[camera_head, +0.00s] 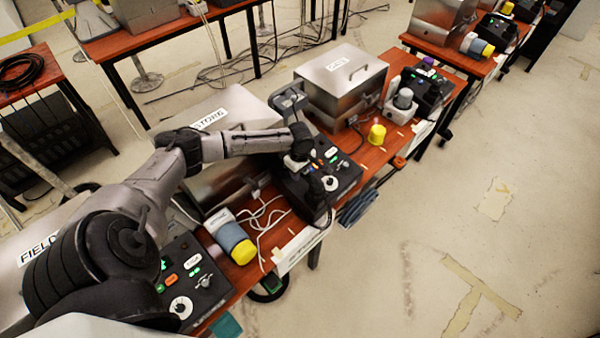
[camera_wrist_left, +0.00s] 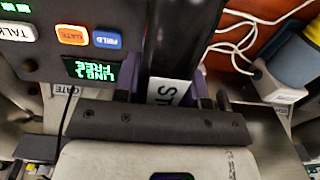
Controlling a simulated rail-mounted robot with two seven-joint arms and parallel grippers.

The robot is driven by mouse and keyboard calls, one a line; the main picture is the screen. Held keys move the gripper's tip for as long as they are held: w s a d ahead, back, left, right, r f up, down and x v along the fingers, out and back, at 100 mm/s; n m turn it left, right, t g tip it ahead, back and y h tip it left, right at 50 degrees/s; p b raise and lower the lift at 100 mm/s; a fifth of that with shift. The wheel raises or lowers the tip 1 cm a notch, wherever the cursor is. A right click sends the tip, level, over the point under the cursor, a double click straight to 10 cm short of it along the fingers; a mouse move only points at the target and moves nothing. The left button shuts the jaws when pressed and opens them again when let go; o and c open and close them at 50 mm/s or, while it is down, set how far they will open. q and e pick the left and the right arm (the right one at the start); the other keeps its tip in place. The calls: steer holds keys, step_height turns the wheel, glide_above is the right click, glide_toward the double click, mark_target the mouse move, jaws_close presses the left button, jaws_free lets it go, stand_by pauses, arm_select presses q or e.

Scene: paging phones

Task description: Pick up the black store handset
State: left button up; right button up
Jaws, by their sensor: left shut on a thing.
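In the left wrist view the black store handset (camera_wrist_left: 184,40) runs up between the fingers of my left gripper (camera_wrist_left: 166,84). A white label starting "ST" (camera_wrist_left: 166,92) shows on it. The fingers are shut on the handset, one on each side. In the head view my left gripper (camera_head: 299,156) is over the middle black console (camera_head: 343,183), beside the case labelled STORE (camera_head: 215,155). The handset is mostly hidden by my gripper and wrist there, and I cannot tell whether it is clear of its cradle. My right gripper is not in view.
The FIELD console (camera_head: 205,285) is nearer, and the GATE case (camera_head: 340,85) is beyond. A grey cylinder with a yellow end (camera_head: 237,243) and loose white cables (camera_head: 262,215) lie on the red table. Open floor is at right.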

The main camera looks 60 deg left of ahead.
arm_select(q)
step_height(320, 180, up, 3)
steer(key=shift+r+p, duration=0.1)
steer(key=shift+p, duration=0.2)
steer(key=w+d+r+p, duration=0.1)
steer(key=w+d+r, duration=0.4)
steer(key=d, duration=0.5)
steer(key=w+d+r+m, duration=0.1)
steer(key=w+d+r, duration=0.3)
steer(key=r, duration=0.5)
steer(key=w+d+r+m, duration=0.1)
steer(key=w+d+r, duration=0.2)
steer(key=r, duration=0.5)
steer(key=w+d+r+m, duration=0.1)
steer(key=w+d+r, duration=0.3)
steer(key=r, duration=0.5)
steer(key=s+d+r+m, duration=0.2)
steer(key=s+d+m, duration=0.2)
steer(key=d, duration=0.3)
steer(key=s+d+f+m, duration=0.3)
steer(key=s+f+m, duration=0.2)
steer(key=m, duration=0.8)
steer(key=shift+s+d+m, duration=0.4)
steer(key=shift+s, duration=1.4)
